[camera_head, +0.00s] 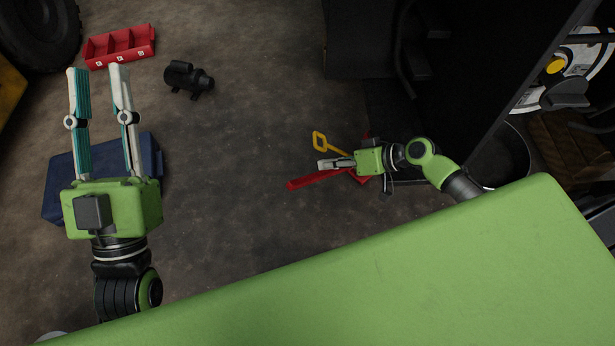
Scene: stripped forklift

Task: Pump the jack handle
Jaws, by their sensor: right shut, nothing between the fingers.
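A red jack lies low on the floor, partly hidden under my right gripper. A long red bar (305,182) reaches from it to the left. A yellow loop-ended handle (319,141) sticks out to the upper left behind the gripper. My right gripper (322,164) is shut and empty, its fingers pointing left between the yellow loop and the red bar. I cannot tell whether it touches either one. My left gripper (95,70) is open and empty, high at the left, far from the jack, its fingers pointing up in the picture.
A dark blue box (55,185) lies beneath my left gripper. A red divided tray (119,45) and a black motor-like part (187,77) lie at the upper left. A tyre (38,30) stands in the corner. The dark forklift body (480,70) blocks the right. The middle floor is clear.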

